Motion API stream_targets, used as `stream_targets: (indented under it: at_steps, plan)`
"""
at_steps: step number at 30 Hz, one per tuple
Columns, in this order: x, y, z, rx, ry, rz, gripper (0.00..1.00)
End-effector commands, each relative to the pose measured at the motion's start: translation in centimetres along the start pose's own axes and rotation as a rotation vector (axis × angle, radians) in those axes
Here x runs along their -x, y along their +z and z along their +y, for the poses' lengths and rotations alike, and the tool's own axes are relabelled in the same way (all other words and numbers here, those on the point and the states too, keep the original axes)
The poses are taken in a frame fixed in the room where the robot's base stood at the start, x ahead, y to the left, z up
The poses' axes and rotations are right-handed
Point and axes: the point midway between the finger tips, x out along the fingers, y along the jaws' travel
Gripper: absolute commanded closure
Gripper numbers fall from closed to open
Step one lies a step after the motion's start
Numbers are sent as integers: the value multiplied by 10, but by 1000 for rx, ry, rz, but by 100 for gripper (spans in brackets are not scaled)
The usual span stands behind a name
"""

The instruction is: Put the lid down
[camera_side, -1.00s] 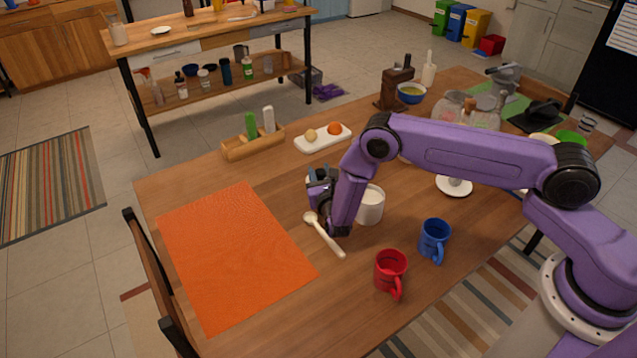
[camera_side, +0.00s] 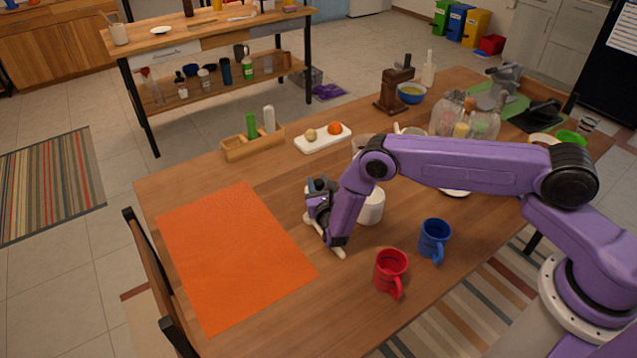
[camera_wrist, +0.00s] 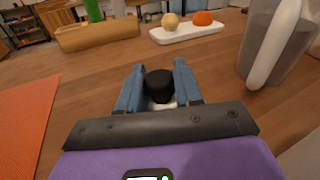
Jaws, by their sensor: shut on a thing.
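Something pale shows just beneath the knob. The rest of the lid is hidden by the fingers and palm. I cannot tell whether its underside touches the table. The lid is not clearly visible in the side view.
An orange mat (camera_side: 235,255) lies to the left. Red (camera_side: 391,270) and blue (camera_side: 434,238) mugs stand nearer the camera. Behind are a wooden holder (camera_side: 252,147) and a white tray (camera_side: 322,144) with small round items. A grey container (camera_wrist: 278,45) is close right in the wrist view.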

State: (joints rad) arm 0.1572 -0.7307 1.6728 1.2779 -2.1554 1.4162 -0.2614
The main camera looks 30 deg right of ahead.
Motion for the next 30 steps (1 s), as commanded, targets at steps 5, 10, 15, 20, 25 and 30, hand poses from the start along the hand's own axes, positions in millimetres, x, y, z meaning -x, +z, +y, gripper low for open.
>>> stream_targets:
  at_steps: [5, 10, 15, 20, 25, 30]
  plan:
    - [0, -5, 1, 0, 1, 0, 100]
    - [0, -10, 1, 2, 3, 6, 100]
    - [1, -11, 0, 4, 4, 8, 40]
    - [1, -11, 0, 4, 4, 8, 40]
    - [1, -8, 0, 4, 4, 8, 40]
    - [12, 1, 0, 7, 7, 9, 40]
